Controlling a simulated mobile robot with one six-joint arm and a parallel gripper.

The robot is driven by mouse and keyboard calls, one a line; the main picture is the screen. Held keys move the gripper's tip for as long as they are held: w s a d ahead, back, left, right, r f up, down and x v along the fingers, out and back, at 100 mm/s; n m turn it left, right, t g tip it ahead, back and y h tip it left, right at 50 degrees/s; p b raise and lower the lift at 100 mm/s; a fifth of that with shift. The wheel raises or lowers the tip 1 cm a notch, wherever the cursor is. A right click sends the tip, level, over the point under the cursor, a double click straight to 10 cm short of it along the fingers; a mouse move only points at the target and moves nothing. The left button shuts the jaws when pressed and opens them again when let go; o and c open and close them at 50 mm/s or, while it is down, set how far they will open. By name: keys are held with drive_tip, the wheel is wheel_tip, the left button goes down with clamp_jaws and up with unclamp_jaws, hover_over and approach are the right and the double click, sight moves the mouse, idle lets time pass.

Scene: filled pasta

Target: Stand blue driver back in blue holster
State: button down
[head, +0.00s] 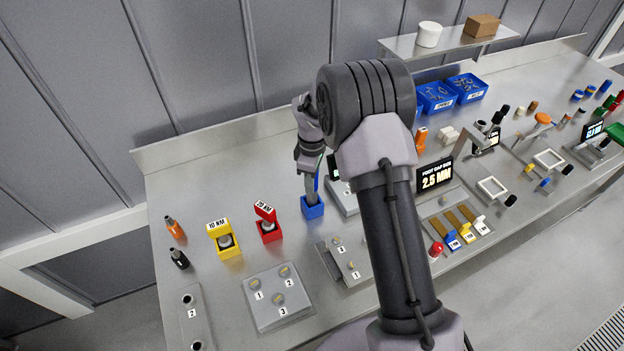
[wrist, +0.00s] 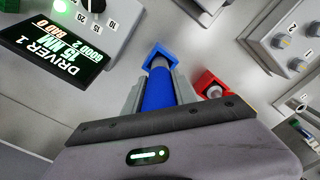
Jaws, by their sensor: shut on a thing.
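My gripper (head: 311,186) points down over the blue holster (head: 313,210) and is shut on the blue driver (wrist: 158,92). In the wrist view the driver lies between the two fingers (wrist: 160,82), and its far end lines up with the opening of the blue holster (wrist: 161,52). The driver stands about upright. In the head view only a thin blue strip of it shows beside the fingers. I cannot tell how deep its lower end sits in the holster.
A red holster (head: 268,232) and a yellow holster (head: 223,241) stand to the left. A display box (head: 345,197) is close on the right. A numbered plate (head: 277,298) lies in front. The bench behind the blue holster is clear.

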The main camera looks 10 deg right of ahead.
drive_tip(key=shift+f+b, duration=1.65)
drive_tip(key=shift+f, duration=0.8)
idle(0.4)
drive_tip(key=c, duration=0.9)
unclamp_jaws()
drive_tip(key=shift+c, duration=0.2)
wheel_tip(320, 180, up, 18)
drive_tip(key=p, duration=0.3)
drive_tip(key=shift+f, duration=0.25)
drive_tip(key=shift+s+r+b, duration=0.15)
drive_tip(key=shift+s+b, duration=0.05)
drive_tip(key=shift+b, duration=0.15)
drive_tip(key=s+a+r+m+t+y+b, duration=0.1)
drive_tip(key=s+r+m+t+b, duration=0.1)
drive_tip(key=s+m+b, duration=0.55)
drive_tip(key=s+a+r+m+t+b, duration=0.2)
drive_tip(key=s+b, duration=0.2)
drive_tip(key=s, duration=0.7)
drive_tip(key=s+f+m+t+b, duration=0.1)
drive_tip(key=s+f+m+b, duration=0.2)
drive_tip(key=s, duration=0.3)
drive_tip(key=s+f+m+y+b, duration=0.1)
drive_tip(key=s+f+m+b, duration=0.1)
drive_tip(key=s+f+m, duration=0.2)
drive_tip(key=shift+s+a+f+t+b, duration=0.3)
drive_tip(key=shift+s+a+t+b, duration=0.15)
drive_tip(key=shift+s, duration=0.7)
